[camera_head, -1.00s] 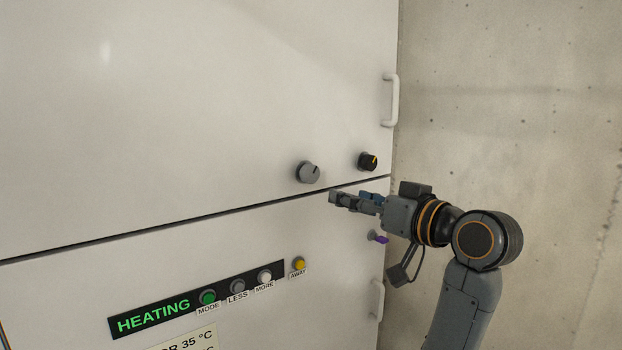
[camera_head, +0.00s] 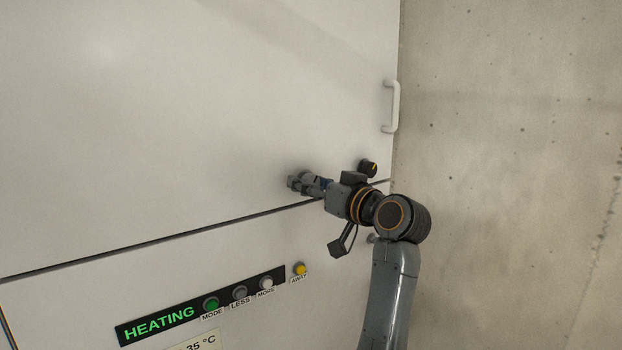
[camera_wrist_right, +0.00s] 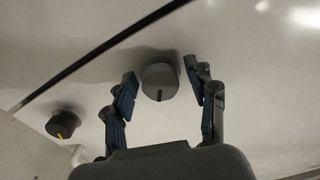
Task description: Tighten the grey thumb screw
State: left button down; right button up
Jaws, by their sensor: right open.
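The grey thumb screw (camera_wrist_right: 160,82) is a round grey knob with a dark pointer line, on the pale cabinet front. In the right wrist view it shows between the two fingertips of my right gripper (camera_wrist_right: 159,74). The gripper is open, one finger on each side, with a gap visible on both sides of the knob. In the head view my right gripper (camera_head: 296,184) is at the cabinet front and covers most or all of the grey screw. My left gripper is not in view.
A black knob with a yellow pointer (camera_head: 368,168) sits close to the right of my gripper; it also shows in the wrist view (camera_wrist_right: 62,124). A white handle (camera_head: 391,106) is above it. Below are a heating panel (camera_head: 160,319) and a yellow button (camera_head: 299,269). A concrete wall (camera_head: 510,170) is right.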

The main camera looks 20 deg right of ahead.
jog(key=shift+w, duration=0.1)
jog(key=c, duration=1.2)
jog(key=shift+o, duration=0.2)
jog(key=m+p, duration=0.2)
jog(key=m, duration=0.1)
jog(key=shift+r, duration=0.15)
jog(key=m+p, duration=0.2)
jog(key=m, duration=0.1)
jog(key=shift+m+p, duration=0.3)
jog(key=shift+p, duration=0.1)
jog(key=shift+m+p, duration=1.65)
jog(key=shift+m, duration=0.55)
